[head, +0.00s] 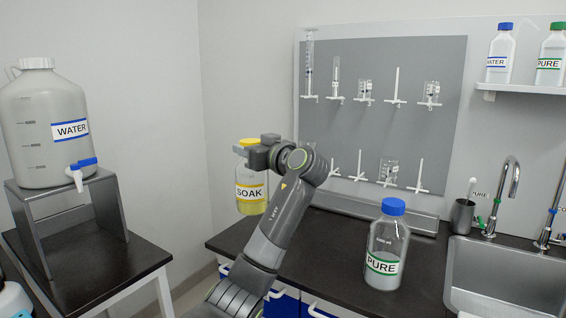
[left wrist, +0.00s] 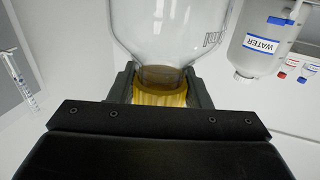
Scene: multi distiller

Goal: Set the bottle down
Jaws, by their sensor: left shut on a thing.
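The bottle is clear with a yellow cap, a SOAK label and yellow liquid low inside. In the head view the SOAK bottle (head: 251,207) hangs upright near the left end of the black counter (head: 330,258). My left gripper (head: 257,155) is shut on its yellow cap. In the left wrist view the cap (left wrist: 160,94) sits between the two fingers of the left gripper (left wrist: 160,88), with the clear bottle body (left wrist: 170,30) beyond. The bottle's base appears clear of any surface in the head view. My right gripper is in neither view.
A PURE bottle (head: 386,250) with a blue cap stands on the counter, left of the sink (head: 505,275). A WATER tank (head: 45,125) stands on a metal stand on the left table (head: 140,250). A pegboard (head: 385,80) backs the counter.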

